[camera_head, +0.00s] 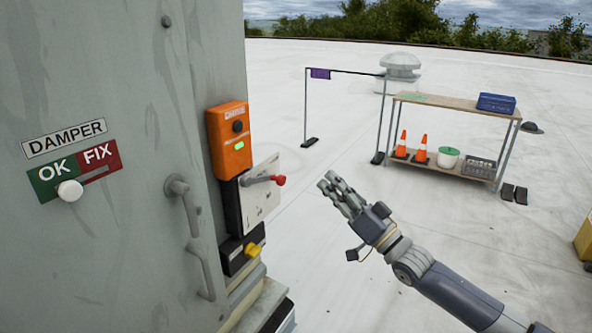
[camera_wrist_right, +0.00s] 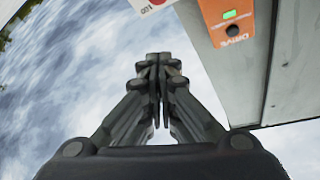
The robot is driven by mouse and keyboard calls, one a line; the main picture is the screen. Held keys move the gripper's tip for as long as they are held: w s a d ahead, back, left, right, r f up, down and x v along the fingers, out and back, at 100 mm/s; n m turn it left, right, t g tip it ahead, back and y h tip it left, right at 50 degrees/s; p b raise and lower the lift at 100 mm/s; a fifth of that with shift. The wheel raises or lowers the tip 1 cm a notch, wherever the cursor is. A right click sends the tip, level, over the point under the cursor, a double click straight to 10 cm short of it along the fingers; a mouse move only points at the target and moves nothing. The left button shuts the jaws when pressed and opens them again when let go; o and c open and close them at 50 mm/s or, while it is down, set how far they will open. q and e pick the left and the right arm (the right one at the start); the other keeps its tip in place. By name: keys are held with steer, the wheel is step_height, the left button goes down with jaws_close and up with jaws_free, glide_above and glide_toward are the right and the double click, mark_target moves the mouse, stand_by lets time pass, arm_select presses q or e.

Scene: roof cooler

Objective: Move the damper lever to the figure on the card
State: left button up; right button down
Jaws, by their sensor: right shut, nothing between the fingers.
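The lever with a red knob (camera_head: 279,180) sticks out to the right from a pale plate (camera_head: 258,200) on the side of the grey cabinet. The figures on the plate are too small to read. A DAMPER sign (camera_head: 64,138) is on the cabinet's front, with a green OK and red FIX slider whose white knob (camera_head: 70,191) sits under OK. I cannot make out a card with a figure. My right gripper (camera_head: 333,188) is shut and empty, in the air to the right of the red knob and apart from it. The right wrist view shows its closed fingers (camera_wrist_right: 153,62). My left gripper is not in view.
An orange box (camera_head: 229,140) with a green light sits above the lever, and a yellow rotary switch (camera_head: 253,249) below it. Cabinet handles (camera_head: 185,205) stick out at the left. A shelf bench (camera_head: 455,107) with cones stands farther back. The white roof between is clear.

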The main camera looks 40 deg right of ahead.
steer(key=p+x, duration=0.3)
steer(key=x, duration=0.6)
steer(key=shift+m, duration=0.3)
steer(key=a+f+p, duration=0.1)
steer(key=a+f, duration=0.1)
steer(key=f, duration=0.1)
steer(key=shift+w+f+p, duration=0.2)
steer(key=shift+w+p, duration=0.15)
steer(key=shift+w, duration=0.05)
steer(key=shift+a+f+m+h, duration=0.25)
steer(key=shift+f+m+h, duration=0.15)
steer(key=shift+f, duration=0.2)
